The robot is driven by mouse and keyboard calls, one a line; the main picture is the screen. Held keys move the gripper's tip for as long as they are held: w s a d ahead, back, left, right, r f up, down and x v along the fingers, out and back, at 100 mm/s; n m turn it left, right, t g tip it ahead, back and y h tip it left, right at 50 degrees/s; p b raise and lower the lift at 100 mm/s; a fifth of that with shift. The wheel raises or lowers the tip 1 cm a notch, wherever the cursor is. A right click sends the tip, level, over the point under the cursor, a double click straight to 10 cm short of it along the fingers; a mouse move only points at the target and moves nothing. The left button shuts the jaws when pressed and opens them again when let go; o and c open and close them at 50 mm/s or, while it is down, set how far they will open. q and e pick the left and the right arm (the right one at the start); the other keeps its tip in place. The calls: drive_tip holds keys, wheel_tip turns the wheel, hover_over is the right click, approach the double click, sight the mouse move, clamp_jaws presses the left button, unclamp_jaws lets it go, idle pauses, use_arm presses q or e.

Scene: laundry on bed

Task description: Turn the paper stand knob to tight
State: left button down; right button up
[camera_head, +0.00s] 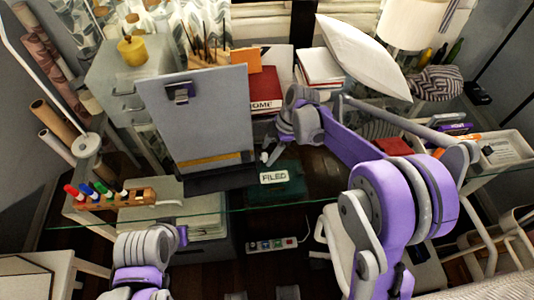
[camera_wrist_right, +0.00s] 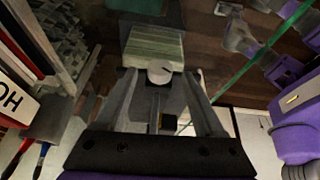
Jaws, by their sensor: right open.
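The paper stand (camera_head: 210,125) is an upright grey board with a clip at its top, in the middle of the head view. A small round pale knob (camera_wrist_right: 159,73) with a dark line at its edge shows in the right wrist view, between my open fingers. I cannot tell whether they touch it. My right gripper (camera_head: 268,155) is beside the stand's lower right edge, and the knob is not clear in the head view. My left gripper (camera_head: 182,236) is low at left, by the glass desk's front edge; its fingers are not clear.
The glass desk (camera_head: 330,193) spans the scene. A sign reading FILED (camera_head: 274,177) lies before the gripper. A wooden marker holder (camera_head: 125,199) is at left and a white tray (camera_head: 503,150) at right.

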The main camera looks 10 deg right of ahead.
drive_tip(key=shift+x, duration=0.85)
clamp_jaws()
